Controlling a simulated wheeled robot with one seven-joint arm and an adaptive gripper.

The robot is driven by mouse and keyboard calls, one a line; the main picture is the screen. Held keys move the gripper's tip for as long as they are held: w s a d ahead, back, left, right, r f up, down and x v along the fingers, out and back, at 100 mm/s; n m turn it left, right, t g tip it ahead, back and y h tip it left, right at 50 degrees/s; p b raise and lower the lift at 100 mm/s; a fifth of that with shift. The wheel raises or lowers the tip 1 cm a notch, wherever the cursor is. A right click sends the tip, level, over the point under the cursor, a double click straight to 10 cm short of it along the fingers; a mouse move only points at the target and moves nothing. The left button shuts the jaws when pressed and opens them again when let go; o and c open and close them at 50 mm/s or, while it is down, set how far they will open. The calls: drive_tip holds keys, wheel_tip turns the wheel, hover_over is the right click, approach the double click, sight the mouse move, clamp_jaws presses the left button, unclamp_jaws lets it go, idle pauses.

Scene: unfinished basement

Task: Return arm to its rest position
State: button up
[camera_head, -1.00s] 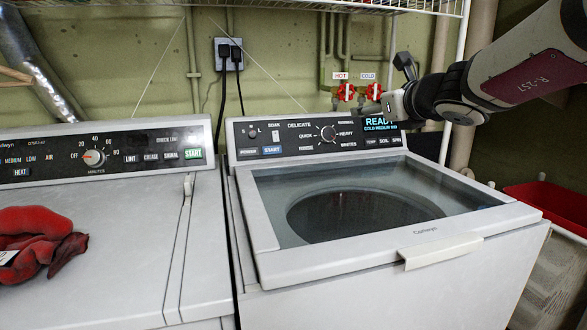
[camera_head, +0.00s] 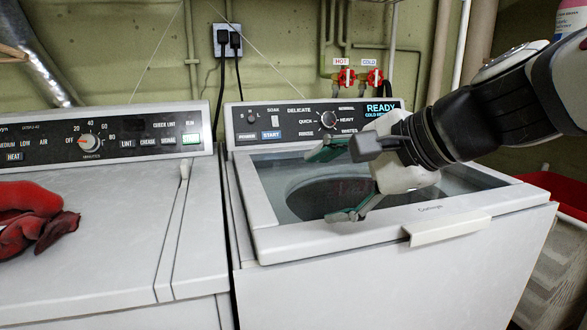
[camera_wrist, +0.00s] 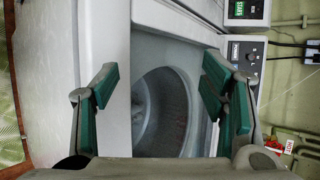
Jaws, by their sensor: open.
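My gripper (camera_head: 338,182) is open and empty above the washer's glass lid in the head view, its green-padded fingers spread apart. My arm reaches in from the upper right. In the wrist view my gripper (camera_wrist: 160,95) shows both fingers wide apart, with nothing between them but the washer lid (camera_wrist: 160,40) beyond. The washer (camera_head: 330,285) is white, with its lid down and a panel display reading READY. A dark round drum opening shows through the glass.
A dryer (camera_head: 90,240) stands at left with a red cloth item (camera_head: 30,215) on top. HOT and COLD valves (camera_head: 345,77) are on the wall behind. A red bin (camera_head: 560,190) is at right. Free space shows above the dryer top.

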drive_tip(key=s+d+f+n+g+h+b, duration=0.2)
drive_tip(key=s+d+f+n+g+h, duration=0.35)
drive_tip(key=s+f, duration=0.6)
drive_tip(key=s+d+f+n+g+h+b, duration=0.2)
drive_tip(key=s+d+f+n, duration=0.55)
drive_tip(key=s, duration=0.75)
wheel_tip(320, 180, up, 32)
drive_tip(key=t+p, duration=0.4)
drive_tip(key=p, duration=2.5)
drive_tip(key=shift+d+f+m+p, duration=0.25)
drive_tip(key=shift+d+m+p, duration=0.05)
drive_tip(key=shift+d+p, duration=0.1)
drive_tip(key=shift+w, duration=0.15)
drive_tip(key=shift+c, duration=0.6)
